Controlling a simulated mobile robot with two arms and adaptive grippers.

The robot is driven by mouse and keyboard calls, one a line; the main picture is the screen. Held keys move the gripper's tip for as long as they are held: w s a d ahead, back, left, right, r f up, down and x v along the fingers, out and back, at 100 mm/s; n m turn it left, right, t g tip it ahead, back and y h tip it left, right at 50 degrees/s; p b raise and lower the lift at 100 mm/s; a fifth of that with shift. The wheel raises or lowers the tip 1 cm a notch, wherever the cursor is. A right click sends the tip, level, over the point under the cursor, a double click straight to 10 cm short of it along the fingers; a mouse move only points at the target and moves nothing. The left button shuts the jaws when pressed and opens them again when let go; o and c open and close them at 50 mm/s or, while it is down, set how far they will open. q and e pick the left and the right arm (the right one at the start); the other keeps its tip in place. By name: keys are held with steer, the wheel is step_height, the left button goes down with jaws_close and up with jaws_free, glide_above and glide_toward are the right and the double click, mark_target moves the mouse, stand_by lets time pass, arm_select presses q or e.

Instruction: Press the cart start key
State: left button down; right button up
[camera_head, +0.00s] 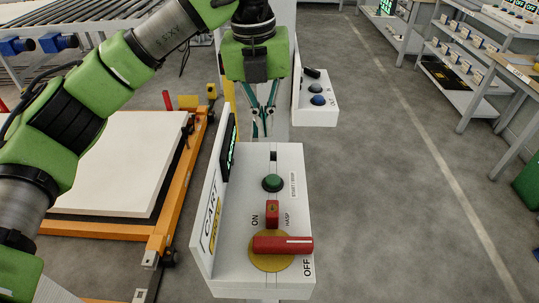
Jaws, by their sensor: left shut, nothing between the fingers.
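The cart control box (230,276) is white and stands in the middle foreground. Its upright sign reads CART. A round green button (272,183) sits toward the far part of its top, with a small label beside it that seems to read START STOP. Nearer are a red hasp (272,210) and a red switch handle (283,245) on a yellow disc; the handle lies crosswise, between the ON and OFF marks. My left gripper (262,130) points down with shut, empty fingers over the box's far edge, apart from the green button. My right gripper is not in view.
An orange frame (184,187) with a large white slab (105,165) is on the left. Shelves line the right; the grey floor (400,200) there is clear.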

mark_target(272, 179)
arm_select(q)
steer(key=f+p, duration=0.1)
steer(key=f, duration=0.3)
steer(key=f+p, duration=0.2)
steer(key=f, duration=0.3)
steer(key=d+f+p, duration=0.1)
steer(key=f, duration=0.3)
steer(key=shift+w+f+p, duration=0.25)
steer(key=shift+f+p, duration=0.05)
steer(key=shift+f, duration=0.1)
